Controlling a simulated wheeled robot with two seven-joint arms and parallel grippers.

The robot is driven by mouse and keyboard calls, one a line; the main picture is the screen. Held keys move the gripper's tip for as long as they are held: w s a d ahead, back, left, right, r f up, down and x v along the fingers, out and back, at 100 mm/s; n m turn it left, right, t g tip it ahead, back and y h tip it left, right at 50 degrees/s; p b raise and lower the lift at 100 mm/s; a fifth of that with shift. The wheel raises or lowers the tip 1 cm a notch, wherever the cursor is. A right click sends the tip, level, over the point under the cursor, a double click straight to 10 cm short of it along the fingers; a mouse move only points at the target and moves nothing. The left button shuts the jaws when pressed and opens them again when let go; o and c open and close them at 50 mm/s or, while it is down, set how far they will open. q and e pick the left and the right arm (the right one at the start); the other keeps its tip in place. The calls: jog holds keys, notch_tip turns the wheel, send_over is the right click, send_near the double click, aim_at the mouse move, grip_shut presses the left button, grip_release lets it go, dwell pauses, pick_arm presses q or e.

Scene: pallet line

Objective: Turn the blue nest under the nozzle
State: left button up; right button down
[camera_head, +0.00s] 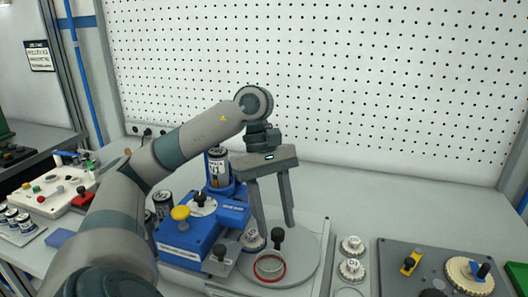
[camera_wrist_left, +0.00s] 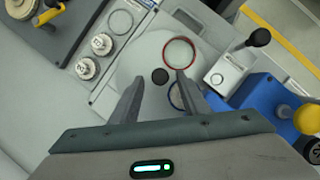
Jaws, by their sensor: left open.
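A round grey turntable (camera_head: 302,262) lies on the bench, with a black knob (camera_head: 278,235) standing at its middle. A red ring nest (camera_head: 270,279) is on its front side in the head view. In the left wrist view, a dark blue ring (camera_wrist_left: 171,97) shows on the disc, partly hidden by a finger. A blue machine (camera_head: 185,240) with a yellow knob stands beside the turntable; I cannot clearly make out its nozzle. My left gripper (camera_head: 276,229) points down over the turntable, open, its fingers on either side of the knob. It also shows in the left wrist view (camera_wrist_left: 160,78). Contact cannot be told.
White toothed caps (camera_head: 351,258) sit right of the turntable. Further right is a grey panel (camera_head: 405,280) with a yellow switch and a cream dial. A white control box (camera_head: 52,190) stands at the left. A pegboard wall (camera_head: 330,80) closes off the back.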

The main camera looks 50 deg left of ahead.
pick_arm(q)
jog(key=p+v, duration=0.4)
jog(key=v, duration=1.1)
jog(key=shift+a+r+p, duration=0.2)
jog(key=shift+r+p, duration=0.15)
jog(key=shift+p, duration=0.05)
pick_arm(e)
jog(key=shift+w+a+r+t+y, duration=0.15)
jog(key=shift+w+a+r+t, duration=0.05)
jog(key=shift+w+a+t, duration=0.4)
jog(key=shift+w+a+r+t+y, duration=0.2)
jog(key=shift+w+a+t, duration=0.3)
jog(key=shift+a, duration=0.15)
jog(key=shift+w+a+r+t+y, duration=0.15)
jog(key=shift+w+a+r+t, duration=0.05)
jog(key=shift+w+a+t, duration=0.4)
pick_arm(q)
jog(key=shift+r, duration=0.1)
pick_arm(e)
jog(key=shift+s, duration=0.15)
